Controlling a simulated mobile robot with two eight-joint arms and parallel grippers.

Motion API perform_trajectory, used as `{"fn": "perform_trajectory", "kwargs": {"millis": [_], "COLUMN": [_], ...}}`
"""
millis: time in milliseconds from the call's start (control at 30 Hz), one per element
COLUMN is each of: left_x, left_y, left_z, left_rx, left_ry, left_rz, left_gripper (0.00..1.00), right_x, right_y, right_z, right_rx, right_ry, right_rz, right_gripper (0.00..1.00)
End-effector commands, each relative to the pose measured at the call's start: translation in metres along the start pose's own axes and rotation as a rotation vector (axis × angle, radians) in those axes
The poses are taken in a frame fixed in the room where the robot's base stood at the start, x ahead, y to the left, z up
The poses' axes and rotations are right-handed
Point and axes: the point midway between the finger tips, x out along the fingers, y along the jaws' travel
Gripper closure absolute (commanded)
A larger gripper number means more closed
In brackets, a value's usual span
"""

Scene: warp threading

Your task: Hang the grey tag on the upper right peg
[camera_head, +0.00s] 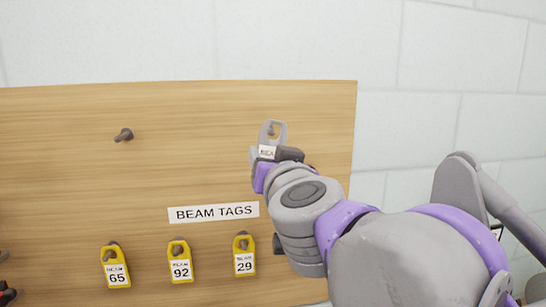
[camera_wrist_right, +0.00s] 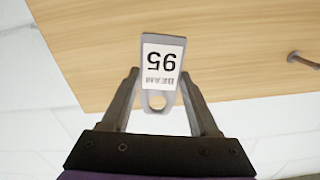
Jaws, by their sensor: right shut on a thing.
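The grey tag (camera_head: 279,128) has a white label and a hole at its top end. My right gripper (camera_head: 272,155) is shut on it, in front of the right part of the wooden board. In the right wrist view the tag (camera_wrist_right: 162,72) shows upside down between the fingers of that gripper (camera_wrist_right: 157,100). The upper right peg (camera_head: 270,131) seems to show as a dark shape within the tag's hole in the head view. I cannot tell whether the peg passes through it. My left gripper is not clearly in view.
The board (camera_head: 60,180) holds an empty upper left peg (camera_head: 123,135), also seen in the right wrist view (camera_wrist_right: 304,60). Below hang yellow tags 65 (camera_head: 116,270), 92 (camera_head: 181,264) and 29 (camera_head: 244,258), under a BEAM TAGS label (camera_head: 214,212). Dark parts at the lower left edge are unclear.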

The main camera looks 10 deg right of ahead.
Motion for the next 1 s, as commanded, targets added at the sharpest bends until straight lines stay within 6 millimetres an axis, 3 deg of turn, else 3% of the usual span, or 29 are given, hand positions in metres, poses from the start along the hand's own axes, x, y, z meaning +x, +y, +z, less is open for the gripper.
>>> {"fn": "perform_trajectory", "kwargs": {"millis": [1000], "left_x": [-0.018], "left_y": [0.000], "left_z": [-0.023], "left_rx": [0.000], "left_ry": [0.023], "left_rz": [0.000], "left_gripper": [0.50], "right_x": [0.061], "right_y": [0.001], "right_z": [0.004], "right_rx": [0.000], "right_ry": [0.001], "right_rz": [0.000], "right_gripper": [0.92]}}
